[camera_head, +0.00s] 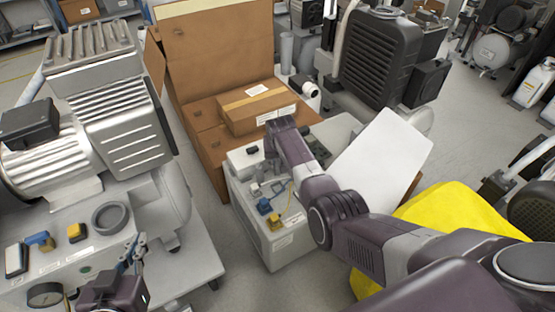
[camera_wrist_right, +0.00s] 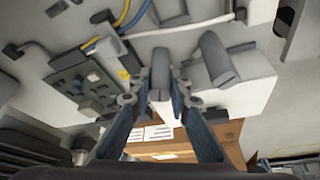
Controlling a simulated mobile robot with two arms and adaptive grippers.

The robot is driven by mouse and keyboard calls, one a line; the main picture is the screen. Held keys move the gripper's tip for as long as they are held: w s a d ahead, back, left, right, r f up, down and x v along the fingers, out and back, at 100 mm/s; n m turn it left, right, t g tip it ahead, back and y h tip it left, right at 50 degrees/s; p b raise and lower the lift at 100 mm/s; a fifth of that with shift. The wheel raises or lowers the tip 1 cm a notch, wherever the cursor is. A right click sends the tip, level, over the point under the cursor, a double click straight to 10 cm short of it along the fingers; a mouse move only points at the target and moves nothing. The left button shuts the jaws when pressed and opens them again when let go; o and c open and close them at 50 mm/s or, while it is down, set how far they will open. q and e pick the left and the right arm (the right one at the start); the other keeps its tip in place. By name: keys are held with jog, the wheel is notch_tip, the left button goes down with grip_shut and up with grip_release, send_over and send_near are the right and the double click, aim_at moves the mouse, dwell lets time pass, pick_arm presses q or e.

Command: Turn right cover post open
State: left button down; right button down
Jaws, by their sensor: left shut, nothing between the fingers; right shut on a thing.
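A pale grey compressor control box (camera_head: 290,245) stands on the floor in mid picture, with a white panel (camera_head: 385,155) tilted at its right. My right arm reaches down over the box. In the right wrist view my right gripper (camera_wrist_right: 160,96) is shut around a grey rounded cover post (camera_wrist_right: 160,70). A second, similar grey post (camera_wrist_right: 214,60) stands to its right, apart from the fingers. In the head view my right gripper (camera_head: 258,187) is small and partly hidden by its own wrist. My left gripper (camera_head: 138,245) is shut and empty beside the left machine's panel.
A large silver compressor (camera_head: 110,110) fills the left side. Cardboard boxes (camera_head: 222,45) stand behind the control box. A black-finned unit (camera_head: 378,60) is behind right, and a yellow object (camera_head: 450,210) lies under my right arm. Wires (camera_wrist_right: 130,15) run near the posts.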

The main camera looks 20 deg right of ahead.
jog(key=shift+m, duration=0.4)
jog(key=shift+m+h, duration=0.4)
jog(key=m+b, duration=0.1)
jog(key=m, duration=0.1)
jog(key=shift+f+m+g+h+b, duration=0.1)
jog(key=shift+m+g+h+b, duration=0.25)
jog(key=shift+m+g+h, duration=0.05)
jog(key=shift+m+h+b, duration=0.3)
jog(key=shift+m+b, duration=0.35)
jog(key=shift+m, duration=0.25)
pick_arm(q)
notch_tip(320, 180, up, 15)
jog(key=w+d+t+h, duration=0.2)
jog(key=t, duration=0.5)
jog(key=shift+d+t, duration=0.25)
jog(key=shift+t, duration=0.05)
pick_arm(e)
jog(key=shift+g, duration=0.3)
pick_arm(q)
jog(key=shift+w, duration=0.1)
pick_arm(e)
jog(key=c, duration=1.8)
grip_release()
pick_arm(q)
jog(key=shift+r, duration=0.1)
pick_arm(e)
jog(key=shift+a+r, duration=0.1)
jog(key=shift+r, duration=0.1)
